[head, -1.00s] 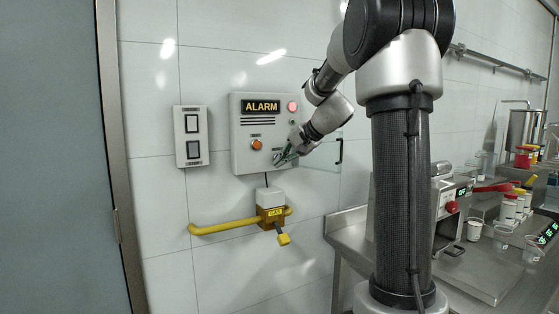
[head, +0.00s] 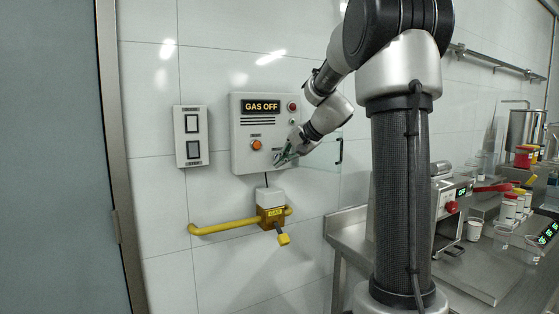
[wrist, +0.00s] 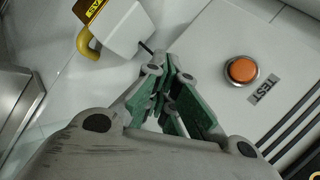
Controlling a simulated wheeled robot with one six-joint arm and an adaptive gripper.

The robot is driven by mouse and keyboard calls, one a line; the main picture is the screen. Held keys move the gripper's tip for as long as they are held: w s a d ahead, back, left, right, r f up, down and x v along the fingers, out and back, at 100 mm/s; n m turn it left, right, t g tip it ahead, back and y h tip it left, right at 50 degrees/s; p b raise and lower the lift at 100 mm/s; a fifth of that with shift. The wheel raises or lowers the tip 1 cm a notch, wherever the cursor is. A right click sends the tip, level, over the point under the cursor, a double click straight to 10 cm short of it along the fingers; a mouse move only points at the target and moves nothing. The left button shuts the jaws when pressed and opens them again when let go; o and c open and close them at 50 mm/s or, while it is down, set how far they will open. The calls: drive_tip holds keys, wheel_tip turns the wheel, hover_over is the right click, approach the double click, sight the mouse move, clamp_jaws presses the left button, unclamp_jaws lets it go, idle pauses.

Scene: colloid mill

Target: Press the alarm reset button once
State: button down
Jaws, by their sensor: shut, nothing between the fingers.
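An orange button (head: 257,145) sits low on the panel; in the wrist view this orange button (wrist: 242,70) is labelled TEST. My gripper (head: 280,160) is at the panel's lower right corner, fingers together and empty. In the wrist view my gripper (wrist: 170,85) points at the panel face beside the TEST button. No reset button can be made out; the fingers cover that part of the panel.
A yellow gas pipe (head: 215,227) with a valve box (head: 270,197) is below the panel. A switch plate (head: 191,137) is to its left. A steel bench (head: 350,222) with jars and equipment stands at the right. A grey door (head: 60,150) fills the left.

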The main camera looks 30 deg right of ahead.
drive_tip(key=shift+s, duration=0.65)
drive_tip(key=shift+s, duration=0.1)
drive_tip(key=shift+s+d, duration=0.1)
drive_tip(key=shift+s, duration=2.3)
drive_tip(key=s+a+f+n+g+h, duration=0.1)
drive_tip(key=s+a+f+n, duration=0.1)
drive_tip(key=s, duration=0.7)
drive_tip(key=s+a+f+n+g+h, duration=0.1)
drive_tip(key=s+f+n, duration=0.3)
drive_tip(key=s, duration=0.6)
drive_tip(key=s+a+f+n+g+h, duration=0.2)
drive_tip(key=s+a+n, duration=0.1)
drive_tip(key=s, duration=0.6)
drive_tip(key=shift+s+a+f+n+g, duration=0.15)
drive_tip(key=shift+s+f+n+g, duration=0.2)
drive_tip(key=shift+n, duration=0.45)
